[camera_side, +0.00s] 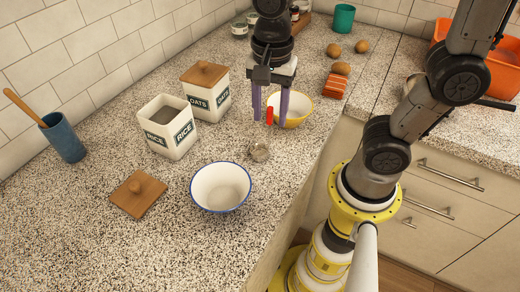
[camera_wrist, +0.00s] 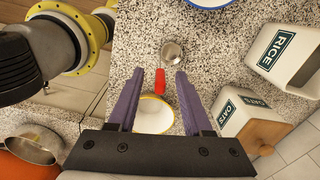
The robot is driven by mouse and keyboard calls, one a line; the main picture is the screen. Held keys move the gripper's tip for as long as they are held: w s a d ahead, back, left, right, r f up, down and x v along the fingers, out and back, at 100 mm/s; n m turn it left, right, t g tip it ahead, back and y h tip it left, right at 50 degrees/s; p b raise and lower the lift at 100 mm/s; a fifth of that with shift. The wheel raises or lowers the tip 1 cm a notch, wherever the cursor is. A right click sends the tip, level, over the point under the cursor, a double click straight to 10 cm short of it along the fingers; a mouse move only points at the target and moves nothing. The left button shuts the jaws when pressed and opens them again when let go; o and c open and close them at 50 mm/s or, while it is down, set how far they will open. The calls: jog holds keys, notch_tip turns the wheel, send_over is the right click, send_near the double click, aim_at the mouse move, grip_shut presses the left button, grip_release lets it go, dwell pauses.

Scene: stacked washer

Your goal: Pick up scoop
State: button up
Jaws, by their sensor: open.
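The scoop has a small round metal cup (camera_side: 259,152) resting on the speckled counter and a red handle (camera_side: 269,117). In the wrist view, the cup (camera_wrist: 172,55) lies just past the fingertips, and the red handle (camera_wrist: 158,94) shows between the two fingers. My gripper (camera_side: 269,122) points down over the handle, with its purple fingers open on either side of it. In the wrist view, a gap shows on both sides of the handle at my gripper (camera_wrist: 160,75). The stretch of handle joining the cup is hard to make out.
A yellow-rimmed bowl (camera_side: 297,112) stands close behind the fingers. A blue-rimmed white bowl (camera_side: 221,187) is in front. The open RICE canister (camera_side: 160,139) and lidded OATS canister (camera_side: 219,101) stand left. A wooden lid (camera_side: 136,201) lies at the front left.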

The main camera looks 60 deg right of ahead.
jog(key=shift+c, duration=0.3)
grip_shut()
jog(key=shift+r, duration=0.1)
